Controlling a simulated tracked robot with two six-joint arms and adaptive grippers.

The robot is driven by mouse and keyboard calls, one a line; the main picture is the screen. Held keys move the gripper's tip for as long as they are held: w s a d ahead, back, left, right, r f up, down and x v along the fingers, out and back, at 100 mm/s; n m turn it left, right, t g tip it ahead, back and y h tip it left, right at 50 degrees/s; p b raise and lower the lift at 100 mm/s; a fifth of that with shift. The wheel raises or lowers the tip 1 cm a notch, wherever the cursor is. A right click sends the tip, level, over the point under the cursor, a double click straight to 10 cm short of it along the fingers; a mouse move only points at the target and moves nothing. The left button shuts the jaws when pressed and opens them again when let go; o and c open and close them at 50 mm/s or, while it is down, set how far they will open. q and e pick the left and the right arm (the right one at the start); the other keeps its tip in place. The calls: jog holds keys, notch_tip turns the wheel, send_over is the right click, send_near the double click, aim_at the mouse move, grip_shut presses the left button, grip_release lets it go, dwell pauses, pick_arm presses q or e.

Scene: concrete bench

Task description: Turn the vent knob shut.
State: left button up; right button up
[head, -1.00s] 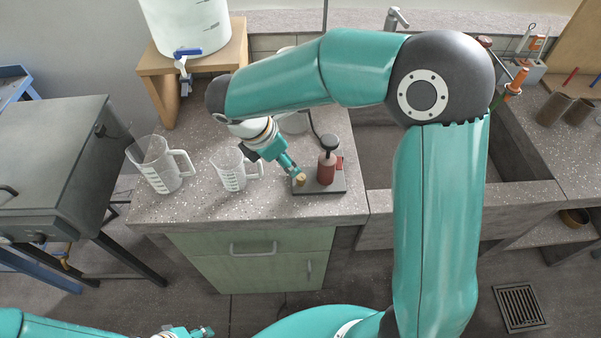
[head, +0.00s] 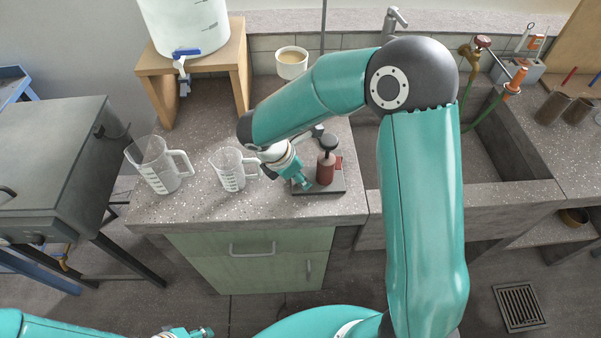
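A small pump unit stands on the bench, with a dark red cylinder (head: 326,171), a black round cap (head: 328,143) and a dark base plate (head: 325,192). The small brass knob at the plate's left end, seen earlier, is now hidden behind my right gripper (head: 304,185). That gripper points down at the plate's left end, just left of the red cylinder. Its fingertips are too small and covered to tell whether they are open, shut or touching the knob. My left gripper (head: 203,331) is low at the bottom edge, away from the bench; its fingers are unclear.
Two clear measuring jugs, a larger one (head: 158,170) and a smaller one (head: 229,171), stand left of the pump. A white tank (head: 190,25) sits on a wooden stand (head: 160,70) behind. A cup (head: 291,62) is at the back; a sink (head: 490,150) lies right.

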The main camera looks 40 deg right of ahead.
grip_shut()
jog(key=shift+d, duration=0.2)
jog(key=shift+a, duration=0.15)
jog(key=shift+m, duration=0.4)
jog(key=shift+g, duration=0.3)
jog(key=m+g, duration=0.1)
jog(key=m, duration=0.2)
jog(key=m+g+y, duration=0.1)
jog(key=m, duration=0.3)
jog(key=shift+w+a, duration=0.1)
jog(key=shift+w, duration=0.1)
